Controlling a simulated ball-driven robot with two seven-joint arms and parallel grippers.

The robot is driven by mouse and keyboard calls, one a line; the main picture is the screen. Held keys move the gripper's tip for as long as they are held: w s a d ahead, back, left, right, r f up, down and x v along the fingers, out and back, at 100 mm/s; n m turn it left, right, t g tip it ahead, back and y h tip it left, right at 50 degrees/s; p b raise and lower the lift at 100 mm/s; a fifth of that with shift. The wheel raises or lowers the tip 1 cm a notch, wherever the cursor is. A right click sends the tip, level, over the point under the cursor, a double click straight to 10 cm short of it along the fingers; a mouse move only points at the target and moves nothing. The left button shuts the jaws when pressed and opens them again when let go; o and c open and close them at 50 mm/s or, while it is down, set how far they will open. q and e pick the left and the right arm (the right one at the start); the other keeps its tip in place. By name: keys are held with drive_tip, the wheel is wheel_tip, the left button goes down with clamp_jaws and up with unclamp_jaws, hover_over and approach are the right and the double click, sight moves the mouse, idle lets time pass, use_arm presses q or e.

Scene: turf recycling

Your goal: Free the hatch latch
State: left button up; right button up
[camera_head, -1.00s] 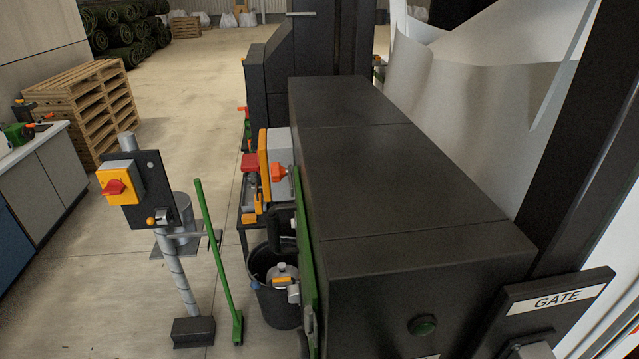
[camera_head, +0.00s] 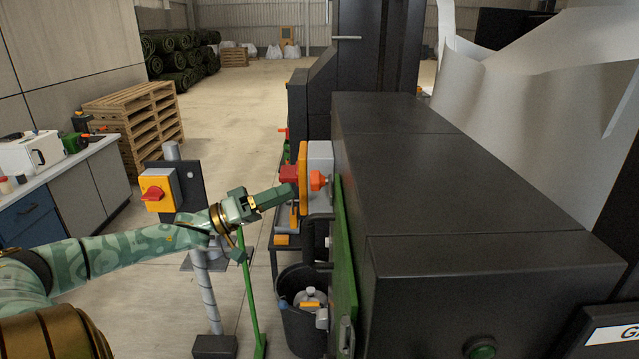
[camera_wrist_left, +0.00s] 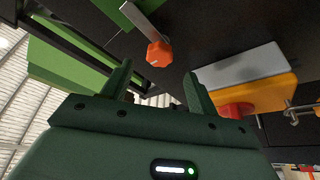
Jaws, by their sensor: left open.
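An orange knob (camera_head: 318,181) sits at the end of a grey bar by the top of the green hatch panel (camera_head: 345,275) on the black machine's left side; I take it as the latch. My left gripper (camera_head: 291,194) reaches in from the left, level with the knob and left of it, fingers pointing toward the machine. In the wrist view the orange knob (camera_wrist_left: 159,53) with its grey bar is ahead of the open, empty fingers (camera_wrist_left: 158,86), not touching them. Whether the latch is engaged cannot be told. My right gripper is not in view.
A yellow-and-grey box (camera_head: 304,165) with a red handle (camera_head: 288,174) is close to the gripper. A post with a red switch (camera_head: 154,192), a green pole (camera_head: 250,300) and a black bucket (camera_head: 300,325) stand below. Open floor lies behind.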

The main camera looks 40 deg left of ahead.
sight(317, 180)
use_arm(q)
drive_tip(key=p+x, duration=0.1)
drive_tip(key=x, duration=0.6)
drive_tip(key=shift+w+d+r, duration=0.1)
drive_tip(key=shift+r, duration=0.05)
drive_tip(key=shift+w+d, duration=0.3)
drive_tip(key=shift+w, duration=0.05)
clamp_jaws()
